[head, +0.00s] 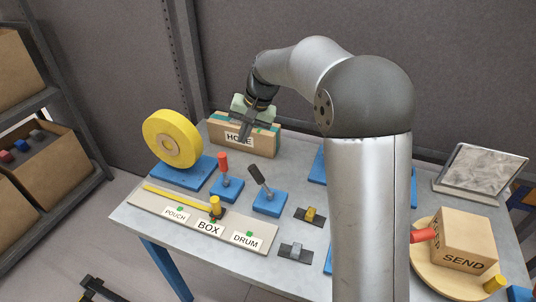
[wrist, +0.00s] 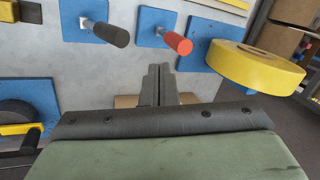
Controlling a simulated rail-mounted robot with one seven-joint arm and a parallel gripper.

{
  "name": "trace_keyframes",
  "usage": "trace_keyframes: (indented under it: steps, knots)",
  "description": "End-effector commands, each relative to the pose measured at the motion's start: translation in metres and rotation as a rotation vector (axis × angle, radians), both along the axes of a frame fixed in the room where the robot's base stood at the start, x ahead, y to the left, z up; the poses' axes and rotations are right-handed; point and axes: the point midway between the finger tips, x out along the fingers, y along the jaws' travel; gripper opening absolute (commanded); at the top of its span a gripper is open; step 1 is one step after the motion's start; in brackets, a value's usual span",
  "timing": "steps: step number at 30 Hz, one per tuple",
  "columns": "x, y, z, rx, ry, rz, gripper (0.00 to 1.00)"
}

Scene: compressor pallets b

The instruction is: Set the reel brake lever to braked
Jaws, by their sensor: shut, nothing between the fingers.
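A red-handled lever (head: 223,164) stands nearly upright on a blue base, right of a yellow reel (head: 171,139). A black-handled lever (head: 260,180) on another blue base leans to the upper left. No label names either lever; the red one is closest to the reel. My gripper (head: 245,133) is shut and empty, above and behind the levers, in front of the HOME box. In the wrist view my fingers (wrist: 160,84) are together, apart from the red lever (wrist: 176,43), the black lever (wrist: 110,35) and the reel (wrist: 257,65).
The HOME box (head: 262,143) stands at the table's back. A strip (head: 262,239) with POUCH, BOX and DRUM labels and a yellow-knobbed slider (head: 215,205) lies along the front. The SEND box (head: 464,240) sits on a round disc at right. My arm hides the table's middle right.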

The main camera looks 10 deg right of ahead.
Motion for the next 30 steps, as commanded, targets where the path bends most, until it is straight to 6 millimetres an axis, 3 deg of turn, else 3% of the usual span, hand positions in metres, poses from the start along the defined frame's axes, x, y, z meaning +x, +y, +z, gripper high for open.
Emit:
trace_keyframes:
  steps: [5,21,30]
  knots:
    - [0.003,0.006,-0.007,0.044,0.008,-0.097,0.0]
    - [0.013,0.035,-0.085,0.04,0.008,-0.092,0.0]
    - [0.014,0.037,-0.092,0.04,0.005,-0.092,0.0]
